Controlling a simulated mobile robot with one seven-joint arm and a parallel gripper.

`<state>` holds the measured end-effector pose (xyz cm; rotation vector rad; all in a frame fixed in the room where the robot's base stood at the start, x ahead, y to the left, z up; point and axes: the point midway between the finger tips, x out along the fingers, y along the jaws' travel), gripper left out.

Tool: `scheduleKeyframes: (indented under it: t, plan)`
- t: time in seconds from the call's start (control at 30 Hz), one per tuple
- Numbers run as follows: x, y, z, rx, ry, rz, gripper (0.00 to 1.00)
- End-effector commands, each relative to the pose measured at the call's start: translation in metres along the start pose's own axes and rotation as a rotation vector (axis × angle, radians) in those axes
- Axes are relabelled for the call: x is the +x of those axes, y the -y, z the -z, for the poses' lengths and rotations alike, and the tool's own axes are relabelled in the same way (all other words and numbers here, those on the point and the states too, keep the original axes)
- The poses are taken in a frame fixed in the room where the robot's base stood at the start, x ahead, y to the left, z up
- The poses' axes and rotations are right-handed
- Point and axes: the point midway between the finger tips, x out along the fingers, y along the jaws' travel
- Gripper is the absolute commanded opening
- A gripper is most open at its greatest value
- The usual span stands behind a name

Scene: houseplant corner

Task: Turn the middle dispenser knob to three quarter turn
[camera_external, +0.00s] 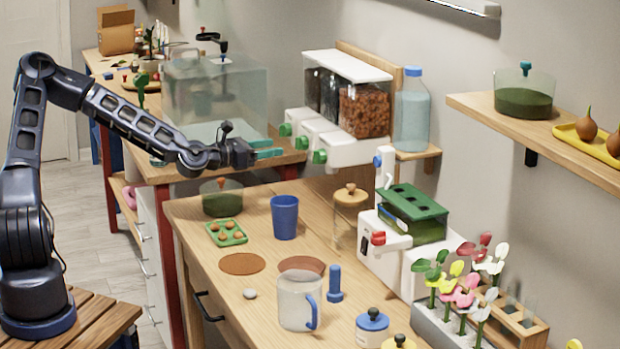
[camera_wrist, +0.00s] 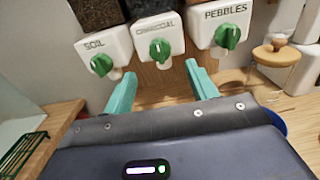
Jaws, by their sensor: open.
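The dispenser (camera_external: 338,152) is a white unit on the back wall with three green knobs. In the wrist view its fronts read SOIL, CHARCOAL and PEBBLES. The middle knob (camera_wrist: 159,50), under CHARCOAL, has its grip bar roughly upright; it also shows in the external view (camera_external: 302,142). The soil knob (camera_wrist: 101,65) is on its left and the pebbles knob (camera_wrist: 228,36) on its right. My gripper (camera_wrist: 159,70) is open and empty, its teal fingers spread to either side below the middle knob. In the external view my gripper (camera_external: 272,148) is just left of the knobs, apart from them.
A glass tank (camera_external: 215,95) stands close behind my arm. A blue cup (camera_external: 284,217), a green tray (camera_external: 226,232) and a jar with a wooden lid (camera_external: 350,205) stand on the table below. A blue-capped bottle (camera_external: 412,110) is right of the dispenser.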

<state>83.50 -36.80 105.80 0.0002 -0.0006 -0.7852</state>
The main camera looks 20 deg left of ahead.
Motion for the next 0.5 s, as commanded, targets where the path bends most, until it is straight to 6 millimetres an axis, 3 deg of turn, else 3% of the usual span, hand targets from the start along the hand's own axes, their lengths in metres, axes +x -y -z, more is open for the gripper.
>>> scheduleKeyframes:
  t: [0.3,0.5]
  plan:
    - [0.046,0.001,0.0,0.001,0.0,0.001,0.57]
    - [0.067,0.001,0.0,0.001,-0.001,0.001,0.57]
